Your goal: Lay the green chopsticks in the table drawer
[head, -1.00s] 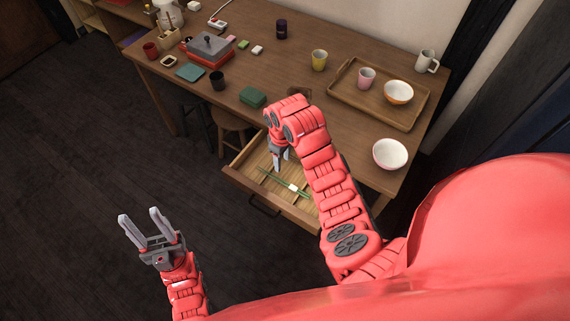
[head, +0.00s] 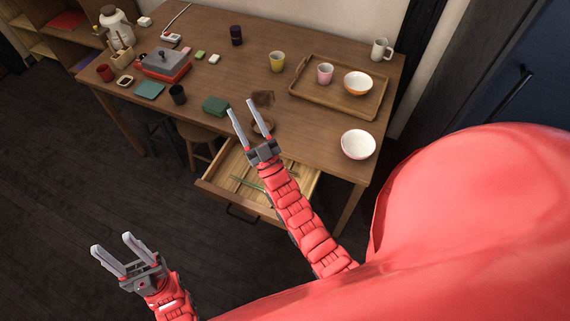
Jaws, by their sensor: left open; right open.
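The table drawer (head: 214,192) is pulled out from the front of the wooden table. The green chopsticks (head: 247,184) lie inside it on the drawer floor, partly hidden by my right arm. My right gripper (head: 241,106) is open and empty. It is raised, fingers pointing away from me, and in the picture it overlaps the table's front edge beyond the drawer. My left gripper (head: 112,242) is open and empty over the dark floor, left of the drawer and well apart from it.
Stools (head: 200,148) stand left of the drawer. The floor in front is clear.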

